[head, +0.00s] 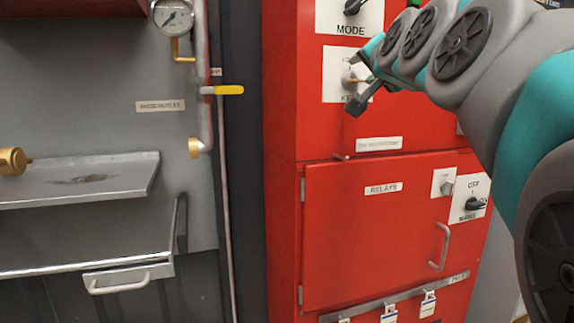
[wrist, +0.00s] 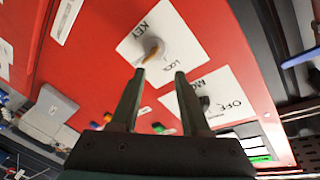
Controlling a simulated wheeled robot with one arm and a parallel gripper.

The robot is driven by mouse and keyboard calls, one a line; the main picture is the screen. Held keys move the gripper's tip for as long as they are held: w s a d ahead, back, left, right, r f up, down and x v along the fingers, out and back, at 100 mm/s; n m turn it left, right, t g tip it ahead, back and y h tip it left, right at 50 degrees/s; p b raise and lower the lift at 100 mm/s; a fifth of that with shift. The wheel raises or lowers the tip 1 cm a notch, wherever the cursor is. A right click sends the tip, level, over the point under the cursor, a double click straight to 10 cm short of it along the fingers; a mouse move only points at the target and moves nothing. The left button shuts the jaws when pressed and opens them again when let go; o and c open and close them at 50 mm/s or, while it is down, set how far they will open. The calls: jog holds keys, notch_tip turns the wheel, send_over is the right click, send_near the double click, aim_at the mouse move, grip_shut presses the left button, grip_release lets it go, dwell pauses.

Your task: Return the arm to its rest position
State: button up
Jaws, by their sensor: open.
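My arm reaches in from the right of the head view, in front of the red cabinet (head: 380,220). My gripper (head: 362,82) is at its end, close to the KEY plate (head: 338,70) in the upper part of the cabinet. In the wrist view my gripper (wrist: 159,76) has its two fingers apart with nothing between them. The KEY switch (wrist: 153,50), with a brass-coloured key in it, lies just beyond the fingertips. I cannot tell whether a fingertip touches the panel. The MODE selector (wrist: 203,102) is beside the right finger.
The RELAYS door (head: 370,240) below looks shut, with a handle (head: 440,246) at its right. The MAINS switch (head: 474,204) is near my arm. At left are a gauge (head: 173,15), a yellow-handled valve (head: 228,90) and a metal shelf (head: 80,180).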

jog(key=s+a+f+n+g, duration=0.15)
jog(key=s+f+g, duration=0.35)
jog(key=f, duration=1.2)
jog(key=s+f+n+g, duration=0.3)
jog(key=s+f+g, duration=0.25)
jog(key=f, duration=1.15)
jog(key=s+d+f+n+g, duration=0.1)
jog(key=s+f+g, duration=0.3)
jog(key=s+f, duration=0.6)
jog(key=s+d+f+n+g, duration=0.1)
jog(key=s+f+n+g, duration=0.2)
jog(key=s+f, duration=0.7)
jog(key=s+g, duration=0.2)
jog(key=s, duration=0.5)
jog(key=shift+h, duration=0.3)
jog(key=shift+r, duration=0.1)
